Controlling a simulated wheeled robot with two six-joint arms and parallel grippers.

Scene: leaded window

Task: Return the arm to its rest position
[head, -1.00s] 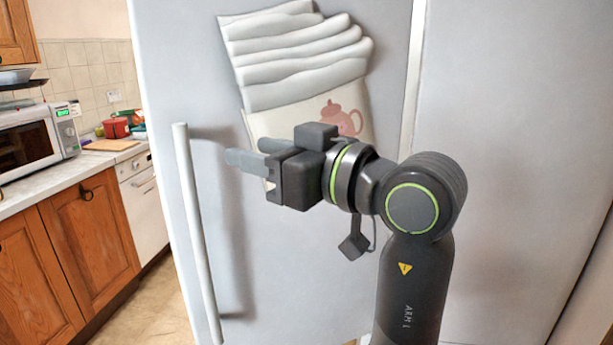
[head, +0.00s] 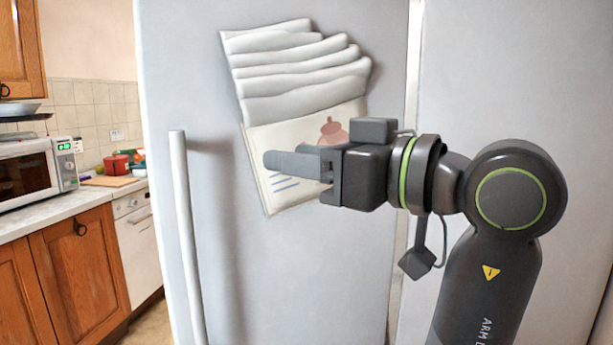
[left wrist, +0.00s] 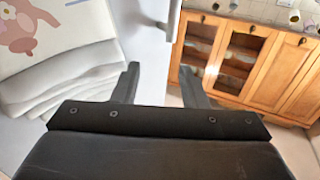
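My left gripper (head: 283,168) is held in front of a pale grey fridge door (head: 270,270), its fingers pointing left. In the left wrist view the two fingers (left wrist: 158,82) stand well apart with nothing between them, so it is open and empty. The arm, marked ARM L, rises from the lower right. Behind the gripper, the door bears a bundle of white folded sheets (head: 300,85) with a pink teapot picture; the gripper partly covers its lower part. The bundle also shows upside down in the left wrist view (left wrist: 70,55). My right gripper is not in view.
A long vertical handle (head: 186,240) stands out from the door's left side. At the left are a counter (head: 85,203), a microwave (head: 25,172), a red pot (head: 117,164) and wooden cabinets (head: 80,260). Floor shows below them.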

